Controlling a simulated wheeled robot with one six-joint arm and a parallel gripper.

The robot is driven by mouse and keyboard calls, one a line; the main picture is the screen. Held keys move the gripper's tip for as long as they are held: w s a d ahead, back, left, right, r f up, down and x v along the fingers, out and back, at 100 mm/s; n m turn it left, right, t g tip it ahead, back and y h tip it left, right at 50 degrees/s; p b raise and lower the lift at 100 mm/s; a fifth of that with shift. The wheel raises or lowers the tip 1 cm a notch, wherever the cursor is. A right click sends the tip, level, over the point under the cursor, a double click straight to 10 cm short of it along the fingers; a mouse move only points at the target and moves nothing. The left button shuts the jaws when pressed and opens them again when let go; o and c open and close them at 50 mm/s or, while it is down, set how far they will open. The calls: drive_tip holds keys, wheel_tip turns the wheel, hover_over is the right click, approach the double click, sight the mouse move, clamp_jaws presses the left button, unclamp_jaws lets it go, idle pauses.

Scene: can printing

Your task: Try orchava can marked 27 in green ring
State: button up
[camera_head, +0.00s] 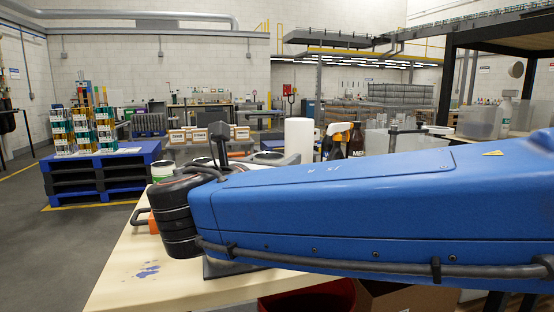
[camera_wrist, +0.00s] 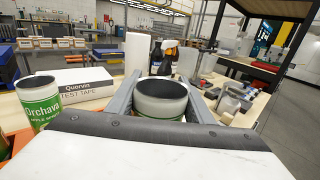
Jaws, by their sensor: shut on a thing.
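My gripper (camera_wrist: 160,102) has its two grey fingers on either side of a pale can (camera_wrist: 161,108) in the wrist view and is shut on it. The can is open at the top, dark inside, with green low on its side; its lower part is hidden by my wrist housing. No number is readable on it. A second can, green and white and lettered Orchava (camera_wrist: 40,108), stands at the left; a can there also shows in the head view (camera_head: 162,171). I cannot make out a green ring. My blue arm hides the gripper in the head view.
A Quorvin test tape box (camera_wrist: 85,86) lies beside the Orchava can. A white roll (camera_head: 299,139) and a bottle with an orange trigger (camera_head: 338,130) stand behind. Clamps and small tools (camera_wrist: 235,100) crowd the right.

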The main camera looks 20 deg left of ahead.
drive_tip(key=shift+f, duration=0.6)
idle(1.4)
drive_tip(key=shift+r, duration=0.1)
drive_tip(key=shift+r, duration=1.45)
idle(0.8)
